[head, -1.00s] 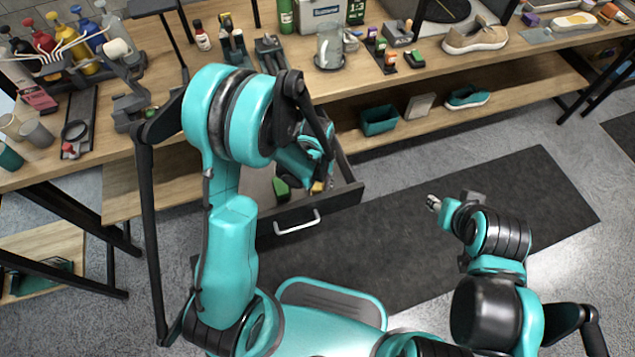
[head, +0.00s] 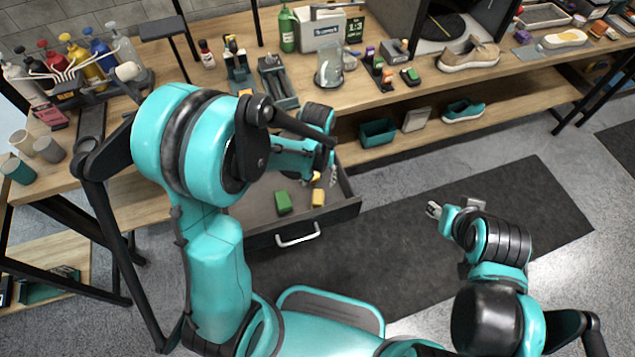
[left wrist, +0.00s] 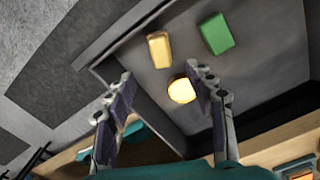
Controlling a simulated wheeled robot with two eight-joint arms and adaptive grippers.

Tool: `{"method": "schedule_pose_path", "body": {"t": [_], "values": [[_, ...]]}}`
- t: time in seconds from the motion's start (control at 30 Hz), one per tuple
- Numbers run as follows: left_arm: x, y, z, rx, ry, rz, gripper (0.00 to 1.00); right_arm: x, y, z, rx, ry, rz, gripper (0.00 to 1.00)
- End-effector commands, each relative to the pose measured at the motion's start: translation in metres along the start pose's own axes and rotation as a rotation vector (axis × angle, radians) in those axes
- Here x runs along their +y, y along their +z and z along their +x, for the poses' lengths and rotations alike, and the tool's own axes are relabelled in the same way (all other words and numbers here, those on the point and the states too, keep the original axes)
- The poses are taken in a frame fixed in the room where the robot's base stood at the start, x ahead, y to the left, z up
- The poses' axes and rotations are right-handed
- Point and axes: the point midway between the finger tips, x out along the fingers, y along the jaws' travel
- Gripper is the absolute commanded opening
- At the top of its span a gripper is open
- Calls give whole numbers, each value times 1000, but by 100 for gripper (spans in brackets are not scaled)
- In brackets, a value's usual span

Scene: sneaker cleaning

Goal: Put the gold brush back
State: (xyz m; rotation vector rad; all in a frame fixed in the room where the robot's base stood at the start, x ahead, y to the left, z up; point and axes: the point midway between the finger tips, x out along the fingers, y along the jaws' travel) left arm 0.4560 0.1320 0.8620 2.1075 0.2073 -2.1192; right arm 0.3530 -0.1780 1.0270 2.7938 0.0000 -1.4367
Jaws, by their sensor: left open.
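The drawer (head: 345,212) under the bench is pulled open. In it lie a green brush-like block (head: 283,202), a yellow-gold block (head: 318,198) and a smaller rounded yellow piece (head: 316,177). In the left wrist view, the yellow-gold block (left wrist: 159,50), green block (left wrist: 216,34) and rounded yellow piece (left wrist: 181,90) show again. I cannot tell which yellow piece is the gold brush. My left gripper (left wrist: 156,76) is open and empty over the drawer, its right finger close to the rounded piece. My right gripper (head: 434,209) hangs over the floor mat, apart from everything.
The bench top above the drawer holds a glass jar (head: 329,68), small coloured bottles (head: 378,68) and a tan sneaker (head: 469,54). A teal bin (head: 378,132) and a teal shoe (head: 462,110) stand on the lower shelf. The dark mat (head: 400,250) is clear.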

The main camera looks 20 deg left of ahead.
Motion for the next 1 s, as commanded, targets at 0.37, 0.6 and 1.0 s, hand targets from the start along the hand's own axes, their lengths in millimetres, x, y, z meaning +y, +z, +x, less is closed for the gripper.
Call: {"method": "schedule_pose_path", "body": {"t": [0.37, 0.6, 1.0], "values": [[-17, 16, -73, 150, 37, 47, 54, 0, -2, -2, 0, 0, 0, 40], [-41, 50, -134, 366, 64, 115, 54, 0, -2, -2, 0, 0, 0, 40], [-64, 91, -166, 612, 59, 192, 54, 0, -2, -2, 0, 0, 0, 40]]}}
